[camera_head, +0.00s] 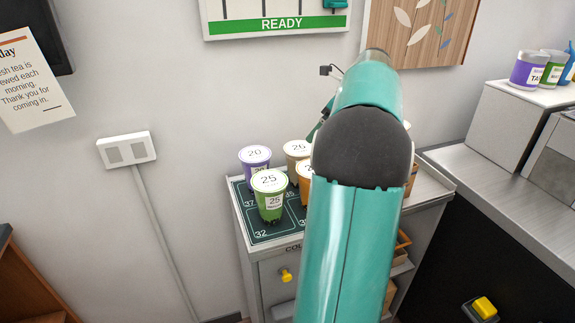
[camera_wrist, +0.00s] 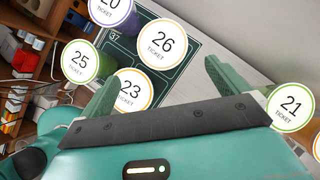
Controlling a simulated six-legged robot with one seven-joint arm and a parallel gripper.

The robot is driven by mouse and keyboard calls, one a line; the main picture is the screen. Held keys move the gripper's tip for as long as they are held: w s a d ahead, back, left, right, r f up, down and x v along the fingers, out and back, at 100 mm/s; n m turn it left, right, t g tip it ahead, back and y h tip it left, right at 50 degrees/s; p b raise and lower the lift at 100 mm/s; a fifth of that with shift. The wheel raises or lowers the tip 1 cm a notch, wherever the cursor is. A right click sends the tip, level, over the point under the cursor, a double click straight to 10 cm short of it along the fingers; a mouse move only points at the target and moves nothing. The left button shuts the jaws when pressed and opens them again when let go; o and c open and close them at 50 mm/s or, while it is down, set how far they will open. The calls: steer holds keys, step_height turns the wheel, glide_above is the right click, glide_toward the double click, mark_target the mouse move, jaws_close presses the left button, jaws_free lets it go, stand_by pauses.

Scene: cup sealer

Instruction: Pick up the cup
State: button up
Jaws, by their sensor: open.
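Several lidded cups stand on the cart. The head view shows a purple cup 20 (camera_head: 255,157), a green cup 25 (camera_head: 269,195), a tan cup 26 (camera_head: 297,150) and an orange cup 23 (camera_head: 305,182), partly behind my arm. In the wrist view, my gripper (camera_wrist: 165,68) is open, with nothing held between its fingers. Cup 26 (camera_wrist: 162,42) shows beyond the gap between them, nearer the left finger. Cup 23 (camera_wrist: 130,90) is partly covered by the left finger. Cup 25 (camera_wrist: 81,61) is farther left. Cup 21 (camera_wrist: 290,107) is right of the right finger. My arm hides the gripper in the head view.
The cart top (camera_head: 250,240) has dark numbered squares and a pale raised rim. A steel counter (camera_head: 460,180) with a grey machine stands at the right. A READY board (camera_head: 280,25) hangs above.

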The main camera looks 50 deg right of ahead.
mark_target(300, 148)
steer(key=x, duration=0.7)
steer(key=shift+w+f, duration=0.1)
steer(key=shift+f, duration=0.2)
steer(key=shift+x, duration=3.1)
steer(key=shift+w+d+r, duration=0.1)
steer(key=shift+w, duration=0.05)
steer(key=c, duration=0.9)
steer(key=shift+c, duration=1.3)
steer(key=shift+r, duration=0.1)
steer(key=shift+r, duration=0.1)
